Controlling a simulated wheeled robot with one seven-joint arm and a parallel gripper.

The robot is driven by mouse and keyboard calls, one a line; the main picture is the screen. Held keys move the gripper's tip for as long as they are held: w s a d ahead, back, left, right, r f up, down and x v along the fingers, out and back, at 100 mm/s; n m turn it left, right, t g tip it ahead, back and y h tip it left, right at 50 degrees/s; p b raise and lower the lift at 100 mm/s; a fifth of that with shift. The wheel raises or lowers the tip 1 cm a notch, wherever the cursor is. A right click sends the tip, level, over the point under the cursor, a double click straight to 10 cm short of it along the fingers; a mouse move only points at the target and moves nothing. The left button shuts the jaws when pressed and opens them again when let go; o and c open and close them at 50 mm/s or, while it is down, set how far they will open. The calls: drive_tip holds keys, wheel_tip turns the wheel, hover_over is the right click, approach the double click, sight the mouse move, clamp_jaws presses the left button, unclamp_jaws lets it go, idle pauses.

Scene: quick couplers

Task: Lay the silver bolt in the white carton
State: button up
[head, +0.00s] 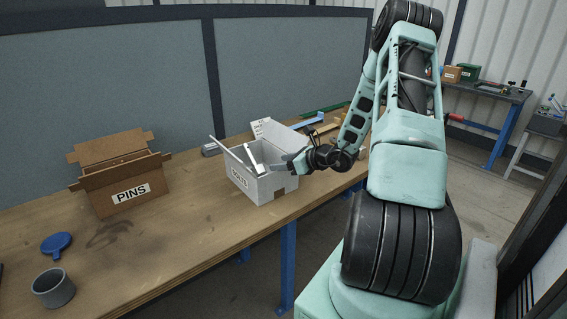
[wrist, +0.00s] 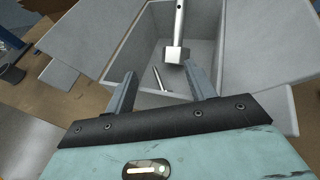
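The white carton (head: 272,186) stands open on the workbench with its flaps spread, and a label shows on its front. In the wrist view the carton (wrist: 136,52) lies under and beyond my gripper. The silver bolt (wrist: 174,55), with a block-shaped head and a round shank, shows inside the carton's opening, head toward me. The shank runs out of the top of the picture. My gripper (wrist: 161,72) is open, its fingers apart with the bolt beyond their tips. It also shows at the carton's right side in the head view (head: 277,165). How the bolt rests is unclear.
A thin dark pin-like piece (wrist: 158,78) also shows inside the carton. A brown box labelled PINS (head: 128,192) stands to the left, with a blue disc (head: 57,243) and a grey cup (head: 54,288) nearer. The bench between the two boxes is mostly clear.

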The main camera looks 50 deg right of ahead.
drive_tip(key=shift+r, duration=0.1)
drive_tip(key=shift+r+p, duration=0.3)
drive_tip(key=shift+p, duration=0.05)
drive_tip(key=b+v, duration=0.2)
drive_tip(key=v, duration=1)
drive_tip(key=w+a+r+n+g+y, duration=0.2)
drive_tip(key=a+n+g+y, duration=0.45)
drive_tip(key=a, duration=0.85)
drive_tip(key=w+a+r+n+g+y, duration=0.1)
drive_tip(key=w+a+n+g, duration=0.2)
drive_tip(key=a+n, duration=0.95)
drive_tip(key=s+a+r+n+g+h, duration=0.1)
drive_tip(key=s+a+n+h, duration=0.3)
drive_tip(key=s+a+n, duration=0.5)
drive_tip(key=s+a+r+n+g+h, duration=0.1)
drive_tip(key=s+a+n+g+h, duration=0.2)
drive_tip(key=s+a+n, duration=0.6)
drive_tip(key=a+n+h, duration=0.1)
drive_tip(key=a+n, duration=0.4)
drive_tip(key=shift+r, duration=0.35)
drive_tip(key=shift+h, duration=0.25)
